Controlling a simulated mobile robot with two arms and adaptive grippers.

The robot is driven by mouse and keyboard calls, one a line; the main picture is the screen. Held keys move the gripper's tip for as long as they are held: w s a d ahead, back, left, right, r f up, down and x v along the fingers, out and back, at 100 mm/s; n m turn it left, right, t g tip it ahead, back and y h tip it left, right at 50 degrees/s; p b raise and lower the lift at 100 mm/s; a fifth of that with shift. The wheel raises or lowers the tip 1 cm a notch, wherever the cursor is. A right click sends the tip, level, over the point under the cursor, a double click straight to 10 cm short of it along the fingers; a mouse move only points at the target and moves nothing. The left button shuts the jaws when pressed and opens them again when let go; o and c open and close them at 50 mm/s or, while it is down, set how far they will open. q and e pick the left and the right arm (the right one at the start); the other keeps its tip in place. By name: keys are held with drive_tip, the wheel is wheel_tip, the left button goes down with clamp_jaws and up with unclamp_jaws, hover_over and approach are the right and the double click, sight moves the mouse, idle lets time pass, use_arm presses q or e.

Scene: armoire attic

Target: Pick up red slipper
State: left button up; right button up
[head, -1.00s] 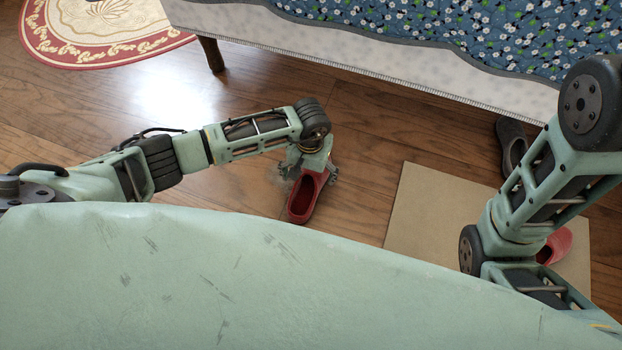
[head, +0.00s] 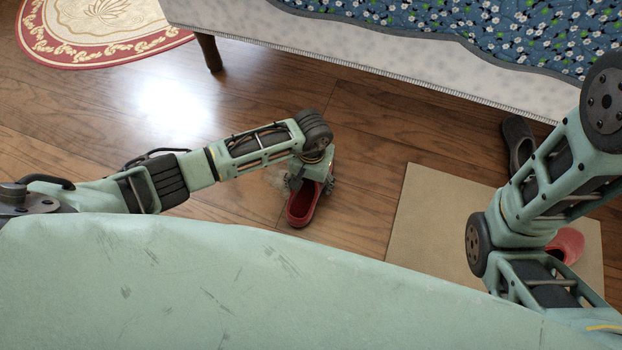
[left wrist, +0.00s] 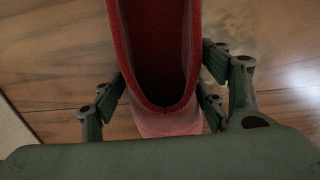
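A red slipper (head: 301,207) lies on the wooden floor left of the beige mat, its opening facing up. My left gripper (head: 312,186) is over its far end, pointing down. In the left wrist view the slipper (left wrist: 160,122) fills the space between the fingers of my left gripper (left wrist: 163,88). The fingers stand apart on both sides of it; I cannot tell whether they touch it. A second red slipper (head: 569,244) lies on the mat, partly hidden by my right arm. My right gripper is not in view.
The beige mat (head: 420,215) lies to the right. A dark slipper (head: 517,140) lies beside the bed (head: 400,60), whose leg (head: 210,53) stands on the floor. A red-bordered round rug (head: 50,55) is at the far left. Floor between is clear.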

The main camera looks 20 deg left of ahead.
use_arm(q)
drive_tip(key=shift+d, duration=0.1)
drive_tip(key=c, duration=0.6)
drive_tip(key=shift+c, duration=0.3)
drive_tip(key=shift+d, duration=0.1)
